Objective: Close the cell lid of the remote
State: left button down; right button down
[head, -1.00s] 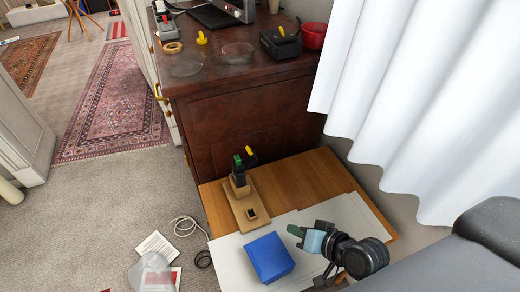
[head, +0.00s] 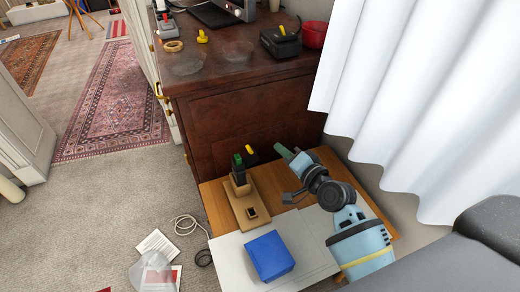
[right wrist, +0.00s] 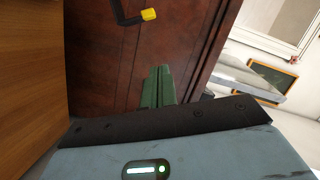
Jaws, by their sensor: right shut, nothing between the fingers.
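A small black device with a green top (head: 238,161), which looks like the remote, stands upright in a wooden holder (head: 247,209) on the low table. A black flap with a yellow tip (head: 250,149) sticks out from it at a slant; I take this for the cell lid, standing open. In the right wrist view a black piece with a yellow end (right wrist: 149,14) shows at the top edge. My right gripper (head: 283,152) is to the right of the flap, apart from it. Its green fingers (right wrist: 158,86) are shut and empty. My left gripper is not in view.
A blue box (head: 269,256) stands on pale sheets at the table's front. The dark wooden cabinet (head: 250,110) rises behind the table, with several items on top. A white curtain (head: 420,90) hangs at the right. Cables and papers lie on the floor at the left.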

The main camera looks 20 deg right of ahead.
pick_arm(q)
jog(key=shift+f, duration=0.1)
pick_arm(e)
jog(key=w+a+f, duration=0.2)
jog(key=w+a, duration=0.2)
jog(key=a, duration=0.1)
jog(key=shift+w+f, duration=0.25)
jog(key=shift+w, duration=0.15)
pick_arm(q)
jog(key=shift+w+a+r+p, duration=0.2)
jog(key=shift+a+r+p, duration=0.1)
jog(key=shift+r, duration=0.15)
pick_arm(e)
jog(key=shift+a+r+n, duration=0.2)
jog(key=shift+a+n, duration=0.05)
jog(key=shift+n, duration=0.15)
